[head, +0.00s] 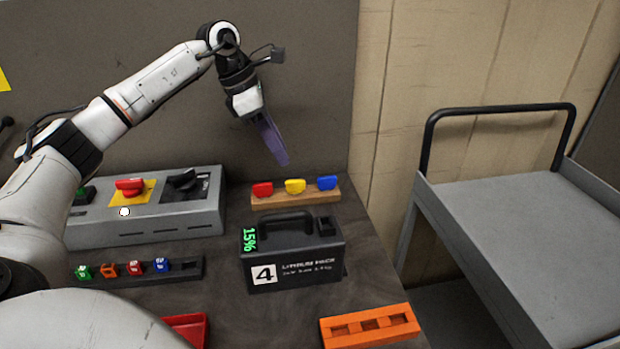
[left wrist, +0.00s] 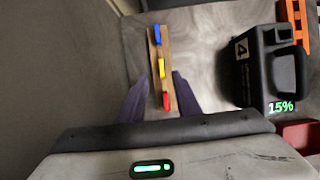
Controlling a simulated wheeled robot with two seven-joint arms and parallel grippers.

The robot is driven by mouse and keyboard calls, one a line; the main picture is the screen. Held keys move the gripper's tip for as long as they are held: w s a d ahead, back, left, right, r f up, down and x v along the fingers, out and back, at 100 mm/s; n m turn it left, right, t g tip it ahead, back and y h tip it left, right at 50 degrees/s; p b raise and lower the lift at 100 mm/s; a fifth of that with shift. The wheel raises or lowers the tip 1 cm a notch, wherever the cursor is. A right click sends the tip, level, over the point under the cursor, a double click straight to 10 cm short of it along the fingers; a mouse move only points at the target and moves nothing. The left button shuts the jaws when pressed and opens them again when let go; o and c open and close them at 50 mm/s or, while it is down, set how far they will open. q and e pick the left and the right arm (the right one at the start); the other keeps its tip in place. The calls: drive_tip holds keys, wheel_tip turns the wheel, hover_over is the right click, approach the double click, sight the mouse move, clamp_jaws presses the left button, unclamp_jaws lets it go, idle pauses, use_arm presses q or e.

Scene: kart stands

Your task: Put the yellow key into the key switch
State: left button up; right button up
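The yellow key (head: 295,186) stands in a wooden holder (head: 325,196) between a red key (head: 262,189) and a blue key (head: 327,183). The yellow key also shows in the left wrist view (left wrist: 161,68). My left gripper (head: 280,158) is above and behind the holder, its purple fingers pointing down. In the left wrist view the two fingers (left wrist: 155,88) are apart, with the holder seen between them and nothing gripped. The grey control box (head: 145,225) at the left has a red knob on a yellow plate (head: 130,188) and a black switch (head: 185,182). My right gripper is not in view.
A black battery pack (head: 292,255) marked 4 and 15% stands in front of the holder. A black strip (head: 185,270) with several small coloured pieces, an orange tray (head: 370,328) and a red bin (head: 188,328) are nearer. A grey cart (head: 520,210) stands right.

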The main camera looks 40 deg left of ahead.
sight(295, 180)
use_arm(q)
drive_tip(key=shift+s+p+x, duration=0.1)
drive_tip(key=shift+p+x, duration=0.1)
drive_tip(key=shift+x, duration=1.85)
drive_tip(key=shift+s+p+x, duration=0.15)
drive_tip(key=shift+x, duration=1.9)
drive_tip(key=shift+f, duration=0.1)
clamp_jaws()
